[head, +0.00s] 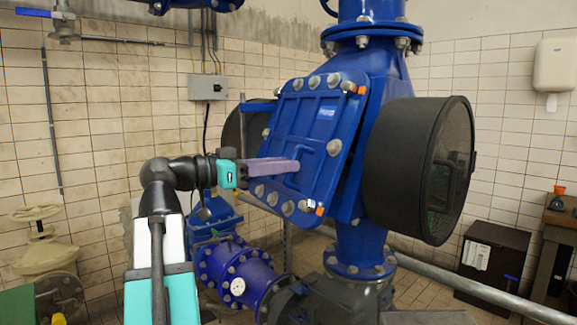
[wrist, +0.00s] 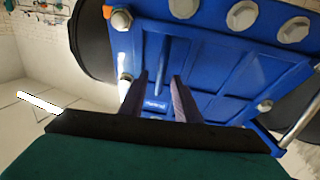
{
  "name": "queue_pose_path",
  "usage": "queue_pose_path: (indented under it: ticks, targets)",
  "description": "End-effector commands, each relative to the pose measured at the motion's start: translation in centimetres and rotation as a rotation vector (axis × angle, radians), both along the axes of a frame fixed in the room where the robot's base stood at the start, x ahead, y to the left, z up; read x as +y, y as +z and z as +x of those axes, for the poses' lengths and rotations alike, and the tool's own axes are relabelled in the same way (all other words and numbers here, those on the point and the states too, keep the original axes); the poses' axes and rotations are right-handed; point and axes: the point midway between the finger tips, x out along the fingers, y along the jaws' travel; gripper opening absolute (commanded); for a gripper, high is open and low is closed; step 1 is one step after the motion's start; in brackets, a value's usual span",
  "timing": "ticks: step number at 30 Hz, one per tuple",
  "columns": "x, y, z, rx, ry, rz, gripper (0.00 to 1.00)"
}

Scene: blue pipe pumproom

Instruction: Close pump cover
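The pump cover (head: 312,118) is a blue ribbed plate with large grey bolts along its edges, on the front of the blue pump (head: 372,75). Orange pieces show at its right edge. My gripper (head: 297,165) has purple fingers and reaches from the left to the lower middle of the cover. In the wrist view the cover (wrist: 220,60) fills the upper part. My gripper (wrist: 160,78) is open there, its two fingers apart, with a raised blue rib visible beyond the gap. Contact with the cover is unclear.
A round black housing (head: 400,165) juts out right of the cover. Blue flanged pipes (head: 240,270) lie below my arm. A grey pipe (head: 460,285) runs low to the right. A grey box (head: 207,87) hangs on the tiled wall behind.

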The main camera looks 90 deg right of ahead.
Motion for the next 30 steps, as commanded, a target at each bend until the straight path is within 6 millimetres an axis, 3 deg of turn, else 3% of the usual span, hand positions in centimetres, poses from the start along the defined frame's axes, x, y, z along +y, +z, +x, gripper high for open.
queue_pose_path:
  ticks: [30]
  targets:
    - [5.3,0.1,9.0,-0.001,0.002,-0.001,0.29]
